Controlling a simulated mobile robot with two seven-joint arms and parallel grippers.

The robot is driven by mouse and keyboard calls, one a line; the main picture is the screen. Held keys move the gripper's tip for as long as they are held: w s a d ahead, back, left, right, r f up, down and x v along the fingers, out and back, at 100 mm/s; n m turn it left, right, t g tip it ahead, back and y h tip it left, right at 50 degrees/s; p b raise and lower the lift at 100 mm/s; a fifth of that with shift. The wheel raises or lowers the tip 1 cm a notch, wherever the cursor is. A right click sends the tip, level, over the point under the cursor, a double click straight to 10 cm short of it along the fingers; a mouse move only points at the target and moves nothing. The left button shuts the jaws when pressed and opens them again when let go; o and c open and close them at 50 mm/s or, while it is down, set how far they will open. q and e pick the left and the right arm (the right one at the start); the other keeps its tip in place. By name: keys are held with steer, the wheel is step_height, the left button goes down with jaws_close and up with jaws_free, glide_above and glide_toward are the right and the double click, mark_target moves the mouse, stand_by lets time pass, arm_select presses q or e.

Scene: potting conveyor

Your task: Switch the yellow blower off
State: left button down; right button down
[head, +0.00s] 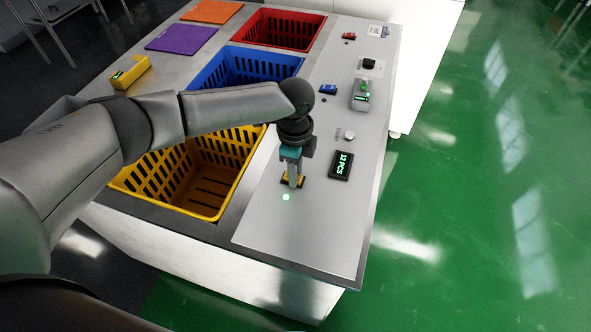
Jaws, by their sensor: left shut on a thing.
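A yellow-and-black switch (299,183) sits on the grey panel (262,222) beside the yellow crate (222,203). A small round lamp (286,197) just in front of it glows green. My left gripper (292,180) points down at this switch, with its fingers shut at it. The fingers hide much of the switch, so I cannot tell its position. My right gripper is out of view.
A blue switch (328,89) and a red switch (348,36) lie farther back on the panel. A display reading 12 PCS (341,165), a round knob (350,135) and a grey box with a green control (360,95) stand to the right. A blue crate (205,75) is behind my arm.

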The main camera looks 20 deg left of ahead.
arm_select(q)
steer(key=shift+s+a+h+p, duration=0.2)
steer(key=shift+h+p, duration=0.25)
steer(key=shift+h, duration=0.15)
steer(key=shift+w+a+h, duration=0.1)
steer(key=shift+h, duration=0.4)
steer(key=shift+a+h, duration=0.2)
steer(key=shift+h, duration=0.8)
steer(key=shift+w, duration=0.1)
steer(key=c, duration=0.6)
jaws_free()
steer(key=p+v, duration=0.1)
steer(key=v, duration=1.4)
steer(key=shift+r, duration=0.2)
steer(key=shift+w, duration=0.1)
